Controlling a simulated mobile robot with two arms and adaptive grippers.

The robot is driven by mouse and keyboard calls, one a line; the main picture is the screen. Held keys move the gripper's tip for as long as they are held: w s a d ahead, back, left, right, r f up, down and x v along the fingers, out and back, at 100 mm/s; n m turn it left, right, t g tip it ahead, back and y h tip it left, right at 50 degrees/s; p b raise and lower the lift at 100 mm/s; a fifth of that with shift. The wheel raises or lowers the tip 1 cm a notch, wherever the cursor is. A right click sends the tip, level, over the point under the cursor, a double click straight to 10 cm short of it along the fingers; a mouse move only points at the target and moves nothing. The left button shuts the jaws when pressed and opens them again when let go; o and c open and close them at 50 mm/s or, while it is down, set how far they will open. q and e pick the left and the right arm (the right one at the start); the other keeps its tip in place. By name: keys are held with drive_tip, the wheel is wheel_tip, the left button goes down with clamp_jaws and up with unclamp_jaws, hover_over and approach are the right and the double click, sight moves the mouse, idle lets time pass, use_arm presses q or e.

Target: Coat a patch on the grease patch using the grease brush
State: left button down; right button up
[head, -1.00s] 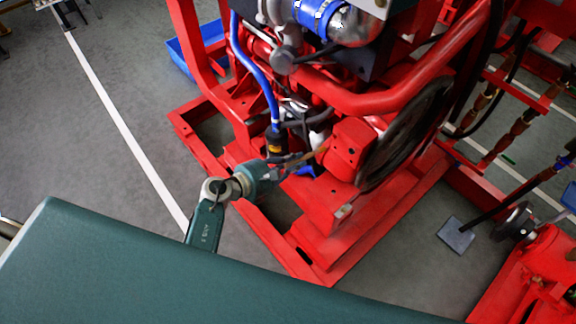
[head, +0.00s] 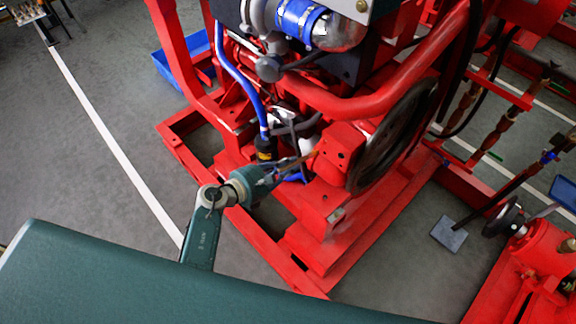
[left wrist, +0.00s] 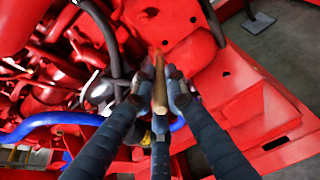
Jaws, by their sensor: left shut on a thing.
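My left gripper (head: 280,173) is at the side of the red engine and is shut on the grease brush (head: 302,160). The brush has a thin wooden handle, which also shows between the fingers in the left wrist view (left wrist: 160,85). Its far end points at a red block with dark holes (head: 338,152), seen close in the left wrist view (left wrist: 185,30). I cannot tell whether the brush end touches the block. I cannot make out the grease patch as a separate mark. My right gripper is not in view.
A large dark wheel (head: 394,135) stands right beside the block. A blue hose (head: 240,78) and black hoses run close to the gripper. The red base frame (head: 325,245) lies below. Grey floor (head: 85,170) is free at the left.

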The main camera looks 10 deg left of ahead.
use_arm(q)
drive_tip(key=shift+w+d, duration=0.3)
drive_tip(key=shift+w, duration=0.25)
drive_tip(key=shift+s+d, duration=0.1)
drive_tip(key=s+d+p, duration=0.2)
drive_tip(key=s+d, duration=0.3)
drive_tip(key=d, duration=0.3)
drive_tip(key=shift+s+d, duration=0.35)
drive_tip(key=shift+d, duration=0.05)
idle(0.6)
drive_tip(key=shift+a, duration=0.1)
